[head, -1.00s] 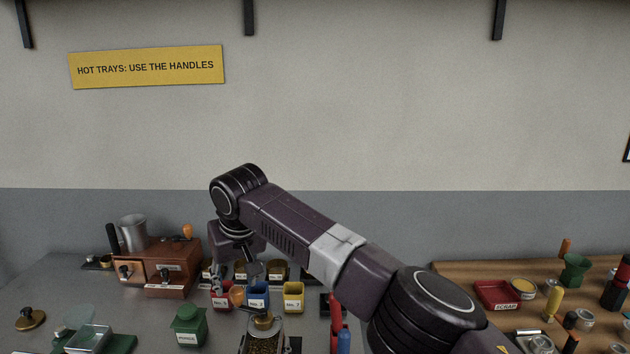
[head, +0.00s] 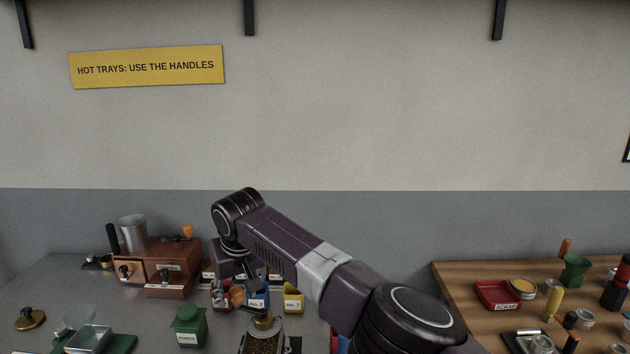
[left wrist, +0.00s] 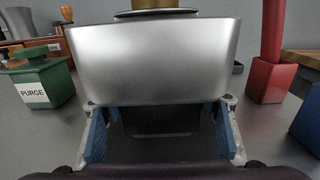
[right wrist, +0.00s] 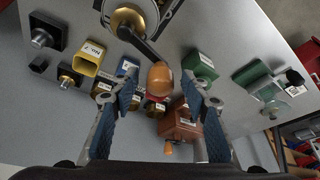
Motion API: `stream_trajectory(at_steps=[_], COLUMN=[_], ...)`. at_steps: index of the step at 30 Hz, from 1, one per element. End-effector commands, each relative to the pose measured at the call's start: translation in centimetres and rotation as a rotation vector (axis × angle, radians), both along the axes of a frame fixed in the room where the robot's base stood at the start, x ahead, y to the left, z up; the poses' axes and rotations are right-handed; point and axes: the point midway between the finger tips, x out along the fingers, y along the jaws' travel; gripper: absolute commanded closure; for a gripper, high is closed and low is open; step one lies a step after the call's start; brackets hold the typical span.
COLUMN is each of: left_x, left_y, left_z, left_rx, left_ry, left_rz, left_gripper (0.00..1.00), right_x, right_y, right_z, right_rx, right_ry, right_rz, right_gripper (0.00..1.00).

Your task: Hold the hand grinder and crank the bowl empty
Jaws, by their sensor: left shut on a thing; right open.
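The hand grinder (head: 263,343) stands at the bottom of the head view, with beans in its open bowl. Its crank arm (right wrist: 139,46) ends in an orange-brown knob (head: 237,296), which also shows in the right wrist view (right wrist: 160,77). My left gripper (left wrist: 160,135) is shut on the grinder; its blue pads flank the lower part under the wide metal body (left wrist: 155,60). It is out of the head view. My right gripper (right wrist: 160,85) is open, pointing down, with the knob between its fingertips as seen from the wrist; I cannot tell whether they touch it.
Blue (head: 258,295) and yellow (head: 293,298) numbered cups stand behind the grinder. A green PURGE container (head: 188,326) stands to its left. A brown wooden box (head: 165,262) is at the back left. A wooden table (head: 465,285) with a red scrap tray (head: 497,294) is at right.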

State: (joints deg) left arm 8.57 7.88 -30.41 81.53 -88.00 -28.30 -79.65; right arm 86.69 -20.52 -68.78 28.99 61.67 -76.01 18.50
Motion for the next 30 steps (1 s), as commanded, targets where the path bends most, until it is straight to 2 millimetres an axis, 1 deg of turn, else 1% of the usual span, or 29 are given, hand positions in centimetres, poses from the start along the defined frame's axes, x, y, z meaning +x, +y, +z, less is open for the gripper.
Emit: stream_trajectory(at_steps=[3, 6, 15, 24, 25, 30], left_x=[0.07, 0.07, 0.07, 0.07, 0.07, 0.07], left_y=[0.04, 0.05, 0.05, 0.05, 0.05, 0.05], left_z=[0.23, 0.22, 0.22, 0.22, 0.22, 0.21], left_rx=[-0.001, -0.001, -0.001, -0.001, -0.001, -0.001], left_ry=[-0.004, -0.004, -0.004, -0.004, -0.004, -0.004], left_rz=[0.001, 0.002, 0.002, 0.001, 0.001, 0.002], left_gripper=[0.77, 0.77, 0.77, 0.77, 0.77, 0.77], right_x=[0.22, 0.29, 0.33, 0.34, 0.35, 0.35], right_y=[0.15, 0.19, 0.20, 0.17, 0.18, 0.17], right_z=[-0.80, -1.13, -1.22, -1.19, -1.18, -1.17], right_rx=[0.000, -0.002, -0.002, -0.002, -0.002, -0.002], right_ry=[0.001, 0.001, 0.001, 0.000, 0.000, 0.000], right_rz=[0.000, 0.000, 0.001, 0.001, 0.001, 0.001], right_gripper=[0.58, 0.58, 0.58, 0.91, 0.92, 0.93])
